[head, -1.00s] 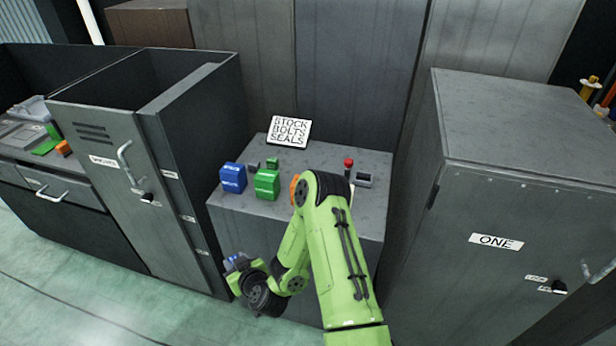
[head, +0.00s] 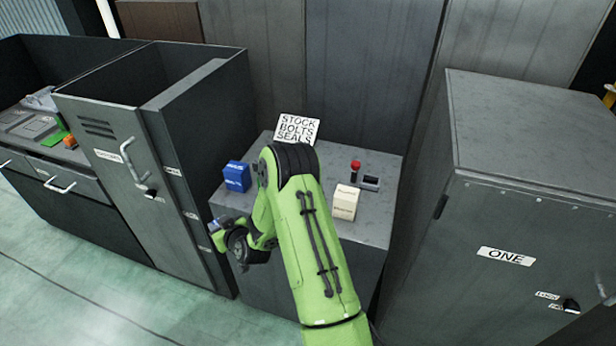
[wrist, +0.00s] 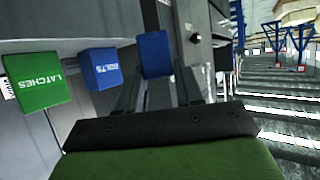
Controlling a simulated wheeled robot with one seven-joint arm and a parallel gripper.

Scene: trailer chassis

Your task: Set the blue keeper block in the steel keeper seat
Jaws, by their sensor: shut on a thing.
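My gripper (head: 222,236) hangs in front of the left side of the grey stand, at the left of my bent green arm. In the wrist view my gripper (wrist: 158,78) is shut on the blue keeper block (wrist: 153,50), a plain blue piece at the fingertips. In the head view only a small blue patch of the block (head: 215,226) shows. I cannot make out the steel keeper seat for certain in either view.
The stand (head: 385,215) bears a blue box (head: 237,176), a cream box (head: 345,202), a red-knobbed part (head: 355,170) and a sign (head: 298,128). A green LATCHES box shows in the wrist view (wrist: 32,82). Cabinets stand left (head: 120,165) and right (head: 510,200); a bench (head: 60,180) is far left.

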